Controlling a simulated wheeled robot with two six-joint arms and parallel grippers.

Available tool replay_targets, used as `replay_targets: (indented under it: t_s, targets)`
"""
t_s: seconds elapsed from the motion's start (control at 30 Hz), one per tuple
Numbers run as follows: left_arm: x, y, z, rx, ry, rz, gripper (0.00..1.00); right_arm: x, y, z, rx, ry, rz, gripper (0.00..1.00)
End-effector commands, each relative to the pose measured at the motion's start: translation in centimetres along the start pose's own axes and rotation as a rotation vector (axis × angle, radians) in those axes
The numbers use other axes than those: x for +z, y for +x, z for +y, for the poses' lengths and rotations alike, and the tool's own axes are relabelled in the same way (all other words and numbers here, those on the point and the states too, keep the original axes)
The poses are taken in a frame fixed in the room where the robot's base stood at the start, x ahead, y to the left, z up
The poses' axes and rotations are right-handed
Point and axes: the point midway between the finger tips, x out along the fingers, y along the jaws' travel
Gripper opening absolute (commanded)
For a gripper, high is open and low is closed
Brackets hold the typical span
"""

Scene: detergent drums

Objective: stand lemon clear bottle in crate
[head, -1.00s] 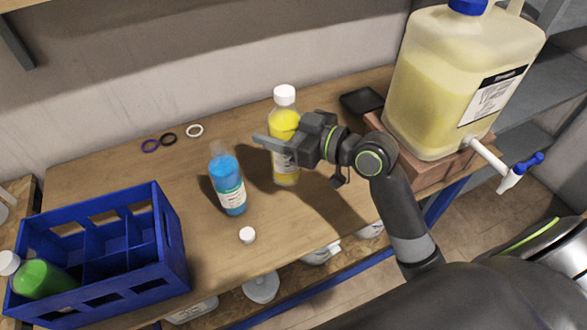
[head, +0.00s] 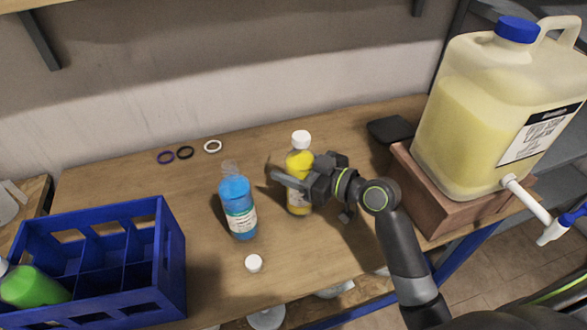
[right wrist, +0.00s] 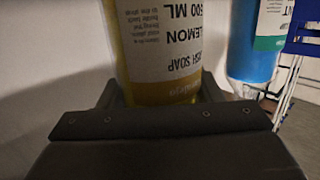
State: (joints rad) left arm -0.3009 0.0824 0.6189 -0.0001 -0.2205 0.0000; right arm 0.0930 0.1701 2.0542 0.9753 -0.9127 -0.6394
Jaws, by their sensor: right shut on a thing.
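The lemon clear bottle (head: 299,163) holds yellow liquid, has a white cap and stands upright on the table. My right gripper (head: 291,181) is shut on it around its middle. In the right wrist view the lemon bottle (right wrist: 160,50) shows a label reading lemon dish soap, 500 ml, between the fingers. The blue crate (head: 172,262) stands at the table's left front, with several compartments. A green bottle (head: 32,287) leans in its left part; the other visible compartments look empty. My left gripper is not in view.
A blue bottle (head: 237,207) without a cap stands between the crate and the lemon bottle. A loose white cap (head: 253,263) lies near the front edge. Three rings (head: 185,153) lie at the back. A large drum (head: 470,115) with a tap stands right on a wooden block (head: 420,190).

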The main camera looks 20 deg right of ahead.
Motion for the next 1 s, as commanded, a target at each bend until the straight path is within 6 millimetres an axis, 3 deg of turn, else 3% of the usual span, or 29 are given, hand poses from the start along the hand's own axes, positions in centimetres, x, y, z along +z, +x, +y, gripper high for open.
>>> replay_targets:
  t_s: [0.47,0.5,0.6,0.63,1.0]
  targets:
    - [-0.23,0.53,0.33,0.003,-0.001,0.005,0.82,0.99,0.17,-0.01,0.001,-0.002,0.005,0.18]
    - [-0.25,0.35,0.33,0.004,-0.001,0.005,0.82,0.97,0.14,0.01,0.001,-0.001,0.001,0.64]
    - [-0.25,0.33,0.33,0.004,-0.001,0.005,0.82,0.95,0.13,0.01,0.001,0.0,0.001,0.77]
    - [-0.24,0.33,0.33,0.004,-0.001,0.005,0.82,0.95,0.13,0.01,0.001,0.0,0.001,0.81]
    - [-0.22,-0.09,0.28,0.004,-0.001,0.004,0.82,0.55,0.07,0.01,0.001,0.0,0.001,0.81]
